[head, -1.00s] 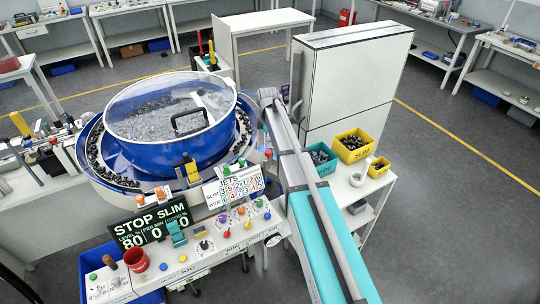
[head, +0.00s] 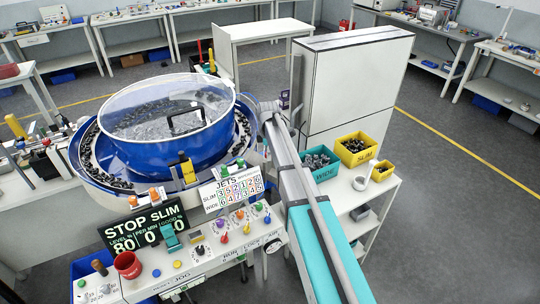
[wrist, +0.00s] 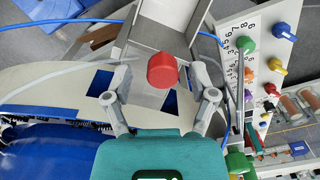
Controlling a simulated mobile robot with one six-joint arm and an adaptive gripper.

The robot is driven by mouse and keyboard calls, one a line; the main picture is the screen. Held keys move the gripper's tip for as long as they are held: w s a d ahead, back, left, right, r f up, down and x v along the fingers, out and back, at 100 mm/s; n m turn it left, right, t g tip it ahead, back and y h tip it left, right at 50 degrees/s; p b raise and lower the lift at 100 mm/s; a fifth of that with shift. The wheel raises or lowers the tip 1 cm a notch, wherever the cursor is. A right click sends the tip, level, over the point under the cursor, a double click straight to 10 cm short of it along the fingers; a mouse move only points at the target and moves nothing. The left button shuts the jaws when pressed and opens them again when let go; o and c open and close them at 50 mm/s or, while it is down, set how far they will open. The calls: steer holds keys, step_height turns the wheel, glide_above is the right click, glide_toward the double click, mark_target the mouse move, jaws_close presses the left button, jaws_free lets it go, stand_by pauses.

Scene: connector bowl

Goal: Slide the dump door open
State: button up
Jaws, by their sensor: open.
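A red round knob (wrist: 162,70) shows in the wrist view, beside a grey metal chute. I take it for the dump door's handle, but I cannot clearly make out the door. My gripper (wrist: 162,80) is open, with one finger on each side of the knob. A gap shows on both sides, and I see no clear contact. In the head view the blue feeder bowl (head: 158,148) stands under a clear lid. My teal and grey arm reaches from the lower right towards the bowl's right side. My gripper cannot be made out there.
The control panel (head: 205,255) with coloured knobs lies in front of the bowl, close on the right in the wrist view. A teal bin (head: 319,173) and yellow bin (head: 354,150) stand right of my arm. A tall white cabinet (head: 352,85) stands behind. The floor at right is clear.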

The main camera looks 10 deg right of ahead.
stand_by(0.3)
jaws_close()
steer(key=shift+r+p, duration=2.4)
jaws_free()
steer(key=shift+w+f, duration=0.1)
steer(key=shift+w, duration=0.05)
steer(key=shift+s, duration=0.2)
